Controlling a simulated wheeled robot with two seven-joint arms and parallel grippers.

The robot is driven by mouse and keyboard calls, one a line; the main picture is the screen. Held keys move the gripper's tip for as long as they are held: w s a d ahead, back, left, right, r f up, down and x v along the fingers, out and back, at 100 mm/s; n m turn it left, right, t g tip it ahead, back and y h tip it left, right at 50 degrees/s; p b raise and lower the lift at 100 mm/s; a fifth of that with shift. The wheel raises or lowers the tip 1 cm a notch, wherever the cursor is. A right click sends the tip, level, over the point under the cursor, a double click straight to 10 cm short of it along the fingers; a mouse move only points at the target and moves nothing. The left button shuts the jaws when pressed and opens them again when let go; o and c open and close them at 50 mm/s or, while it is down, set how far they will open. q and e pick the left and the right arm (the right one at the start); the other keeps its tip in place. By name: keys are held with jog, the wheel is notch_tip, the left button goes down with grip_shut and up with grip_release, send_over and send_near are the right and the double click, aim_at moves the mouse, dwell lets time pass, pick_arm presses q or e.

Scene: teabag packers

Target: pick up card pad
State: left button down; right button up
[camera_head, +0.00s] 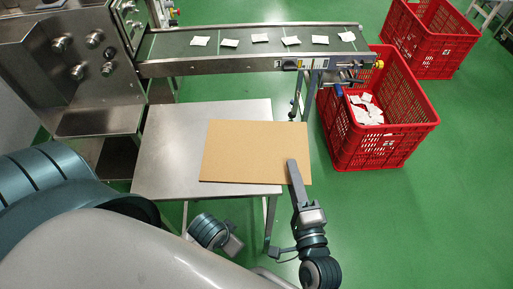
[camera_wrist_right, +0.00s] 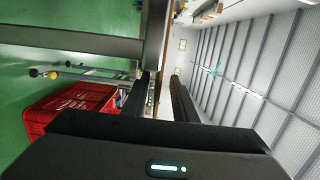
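The card pad (camera_head: 250,150) is a flat brown sheet lying on the metal table, its right part jutting past the table's right edge. My right gripper (camera_head: 292,165) is at the pad's near right corner, with one finger visible above the pad. In the right wrist view the pad (camera_wrist_right: 157,92) shows edge-on as a thin brown strip between the two fingers of my right gripper (camera_wrist_right: 163,85). A pale gap shows between the strip and the right-hand finger, so the gripper looks open around the pad.
The metal table (camera_head: 168,150) is bare left of the pad. A conveyor (camera_head: 250,62) with several white teabags runs behind it. A red crate (camera_head: 385,150) holding white packets stands at right, and another red crate (camera_head: 432,40) farther back. Green floor is open at right.

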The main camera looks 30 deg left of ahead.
jog(key=shift+d+x, duration=0.2)
jog(key=shift+x, duration=2.4)
jog(key=shift+w+f, duration=0.15)
grip_shut()
